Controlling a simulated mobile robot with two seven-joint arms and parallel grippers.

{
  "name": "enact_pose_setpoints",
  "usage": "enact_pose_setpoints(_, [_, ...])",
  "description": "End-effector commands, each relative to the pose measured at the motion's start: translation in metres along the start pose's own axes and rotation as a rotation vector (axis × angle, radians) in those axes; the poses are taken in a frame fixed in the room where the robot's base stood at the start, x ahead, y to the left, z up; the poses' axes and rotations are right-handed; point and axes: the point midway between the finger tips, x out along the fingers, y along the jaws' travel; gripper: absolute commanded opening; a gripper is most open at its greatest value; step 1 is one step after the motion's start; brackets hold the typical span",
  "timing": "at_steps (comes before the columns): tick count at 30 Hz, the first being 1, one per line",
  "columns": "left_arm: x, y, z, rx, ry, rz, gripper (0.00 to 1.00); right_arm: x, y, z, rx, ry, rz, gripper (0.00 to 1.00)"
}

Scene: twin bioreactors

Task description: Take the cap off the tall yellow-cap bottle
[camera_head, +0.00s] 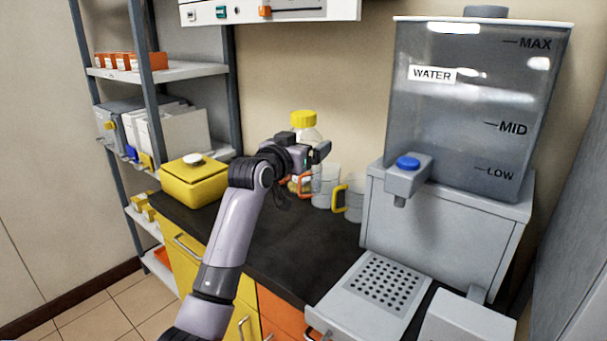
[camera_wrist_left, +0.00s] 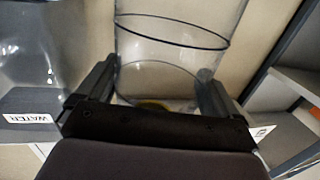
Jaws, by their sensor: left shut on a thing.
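The tall clear bottle (camera_head: 307,134) stands at the back of the dark counter, with its yellow cap (camera_head: 303,119) on top. My left gripper (camera_head: 312,153) is in front of the bottle, below the cap, and hides much of its body. In the left wrist view the clear bottle (camera_wrist_left: 172,45) lies between the two fingers of my left gripper (camera_wrist_left: 155,95), which is shut on it. A small yellow patch shows low between the fingers; I cannot tell what it is. My right gripper is not in view.
Clear mugs stand right of the bottle, one with a yellow handle (camera_head: 339,197) and one with an orange handle. A yellow box (camera_head: 190,190) stands left on the counter. A water dispenser (camera_head: 470,110) stands at right. Shelves (camera_head: 160,72) are at left.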

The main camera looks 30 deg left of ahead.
Motion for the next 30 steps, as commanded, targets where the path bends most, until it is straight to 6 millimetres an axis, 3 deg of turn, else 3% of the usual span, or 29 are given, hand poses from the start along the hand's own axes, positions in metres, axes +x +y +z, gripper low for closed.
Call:
enact_pose_setpoints(1, [-0.001,0.0,-0.011,0.002,0.006,0.0,0.45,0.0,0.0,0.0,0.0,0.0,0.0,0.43])
enact_pose_setpoints(6, [-0.001,0.0,-0.027,0.001,0.005,0.0,0.45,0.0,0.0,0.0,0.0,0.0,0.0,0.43])
enact_pose_setpoints(16, [-0.002,0.0,-0.03,0.001,0.003,0.0,0.45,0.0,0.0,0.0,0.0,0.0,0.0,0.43])
enact_pose_setpoints(17, [-0.002,0.0,-0.03,0.001,0.003,0.0,0.91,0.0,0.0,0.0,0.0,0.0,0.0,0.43])
enact_pose_setpoints(21, [-0.002,0.0,-0.03,0.001,0.003,0.0,0.45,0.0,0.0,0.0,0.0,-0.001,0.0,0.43])
enact_pose_setpoints(22, [-0.002,0.0,-0.03,0.001,0.003,0.0,0.4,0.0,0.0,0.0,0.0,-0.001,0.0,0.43])
enact_pose_setpoints(30, [-0.002,0.0,-0.03,0.001,0.003,0.001,0.39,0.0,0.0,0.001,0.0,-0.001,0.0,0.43])
